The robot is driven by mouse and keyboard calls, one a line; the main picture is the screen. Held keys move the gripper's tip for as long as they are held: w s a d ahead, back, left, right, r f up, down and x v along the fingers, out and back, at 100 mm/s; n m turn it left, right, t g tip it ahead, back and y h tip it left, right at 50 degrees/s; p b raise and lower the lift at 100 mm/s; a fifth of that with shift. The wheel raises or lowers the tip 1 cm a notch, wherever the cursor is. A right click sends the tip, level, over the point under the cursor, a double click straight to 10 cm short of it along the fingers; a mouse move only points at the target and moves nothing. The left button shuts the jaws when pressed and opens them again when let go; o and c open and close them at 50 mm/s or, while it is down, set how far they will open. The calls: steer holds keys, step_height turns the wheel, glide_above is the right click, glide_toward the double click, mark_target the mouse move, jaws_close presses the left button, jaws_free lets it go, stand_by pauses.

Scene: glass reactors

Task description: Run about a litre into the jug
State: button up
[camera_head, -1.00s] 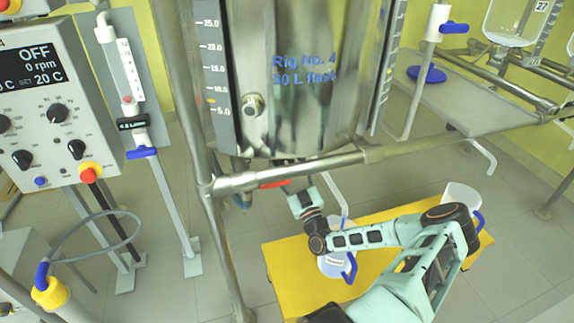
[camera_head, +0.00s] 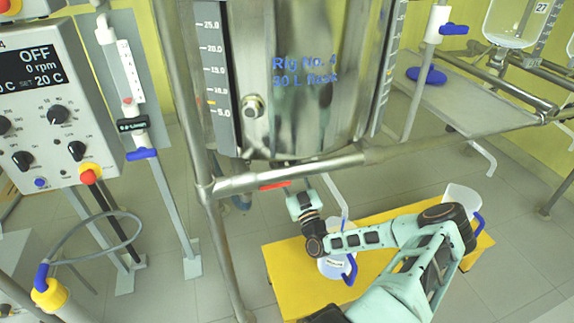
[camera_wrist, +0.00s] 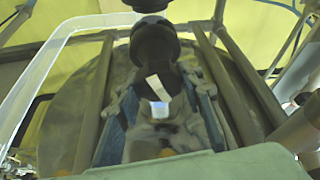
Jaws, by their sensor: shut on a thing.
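A white jug (camera_head: 334,267) with a blue handle stands on the yellow bench below the steel flask (camera_head: 300,75) marked "Rig No. 4". My arm hides part of the jug; its fill level cannot be read. A thin pale spout (camera_head: 334,194) comes down above it. A red lever (camera_head: 275,185) shows under the flask's lower frame bar. My gripper (camera_head: 302,188) is just under the flask, close to the lever. In the wrist view its fingers (camera_wrist: 162,118) stand either side of a dark valve fitting (camera_wrist: 155,48); the part between them is unclear.
A second jug (camera_head: 461,199) stands at the right end of the yellow bench (camera_head: 290,285). Steel frame bars (camera_head: 300,172) cross above my arm. A control box (camera_head: 45,100) reads OFF, 0 rpm. A small display (camera_head: 133,125) hangs on the pole to the left.

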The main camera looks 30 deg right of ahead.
steer(key=m+h, duration=0.2)
steer(key=m, duration=0.2)
steer(key=m+g+h, duration=0.1)
steer(key=m+h, duration=0.1)
steer(key=m, duration=0.2)
steer(key=shift+m+h, duration=0.3)
steer(key=shift+m, duration=0.1)
steer(key=shift+m+g+h+p, duration=0.3)
steer(key=shift+m+g+h, duration=0.25)
steer(key=shift+m, duration=0.8)
steer(key=shift+m+g+h+p, duration=0.25)
steer(key=shift+m+g+h, duration=0.25)
steer(key=shift+m, duration=0.85)
steer(key=shift+f+m, duration=0.1)
steer(key=shift+m, duration=0.2)
steer(key=o, duration=1.2)
steer(key=shift+c, duration=0.2)
steer(key=v, duration=0.7)
steer(key=shift+s, duration=0.3)
steer(key=shift+a, duration=0.1)
